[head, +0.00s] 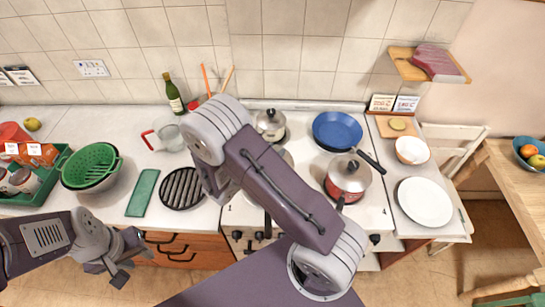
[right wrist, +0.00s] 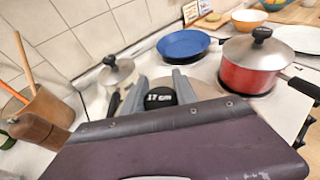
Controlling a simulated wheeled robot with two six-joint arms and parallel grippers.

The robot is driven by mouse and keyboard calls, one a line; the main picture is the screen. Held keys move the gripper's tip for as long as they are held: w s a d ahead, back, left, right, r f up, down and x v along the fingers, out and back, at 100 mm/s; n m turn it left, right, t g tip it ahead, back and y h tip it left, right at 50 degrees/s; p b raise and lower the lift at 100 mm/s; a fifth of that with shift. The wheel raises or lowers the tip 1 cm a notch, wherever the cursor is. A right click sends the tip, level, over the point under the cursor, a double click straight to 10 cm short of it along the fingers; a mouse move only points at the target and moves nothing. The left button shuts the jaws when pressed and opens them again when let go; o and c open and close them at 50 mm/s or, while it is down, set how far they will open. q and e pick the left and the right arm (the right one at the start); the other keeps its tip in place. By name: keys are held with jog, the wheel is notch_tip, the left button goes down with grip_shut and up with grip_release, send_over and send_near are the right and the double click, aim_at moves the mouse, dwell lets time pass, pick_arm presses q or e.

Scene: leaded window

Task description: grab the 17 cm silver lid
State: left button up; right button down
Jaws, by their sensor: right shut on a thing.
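The silver lid (right wrist: 208,88) shows in the right wrist view, with a black knob (right wrist: 160,97) marked "17 cm". My right gripper (right wrist: 162,93) is shut on this knob, one grey finger on each side of it. Much of the lid is hidden behind my gripper and wrist, so I cannot tell whether it touches what is below. In the head view my right arm covers the gripper and most of the lid. My left gripper (head: 108,272) hangs in front of the counter at the lower left, away from the lid; its finger gap is unclear.
A red pot (head: 348,178) with a lid stands right of my right arm, a blue pan (head: 337,130) behind it. Another lidded pot (head: 270,124) stands at the back. A black grill pan (head: 182,188) and green colander (head: 90,165) are to the left.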

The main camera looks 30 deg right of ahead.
jog(key=s+r, duration=0.1)
jog(key=s, duration=0.1)
jog(key=s+r, duration=0.2)
jog(key=s+r+b, duration=0.1)
jog(key=s+r, duration=0.1)
jog(key=shift+s+d, duration=0.1)
jog(key=shift+d, duration=0.2)
jog(key=shift+s+d+r+p, duration=0.1)
jog(key=shift+s+r+p, duration=0.4)
jog(key=shift+r+p, duration=0.15)
jog(key=s+p, duration=0.1)
jog(key=p, duration=0.2)
jog(key=s+r+p, duration=0.1)
jog(key=s+p, duration=0.1)
jog(key=p, duration=0.2)
jog(key=s+r+p, duration=0.1)
jog(key=p, duration=0.3)
jog(key=shift+s+d, duration=0.25)
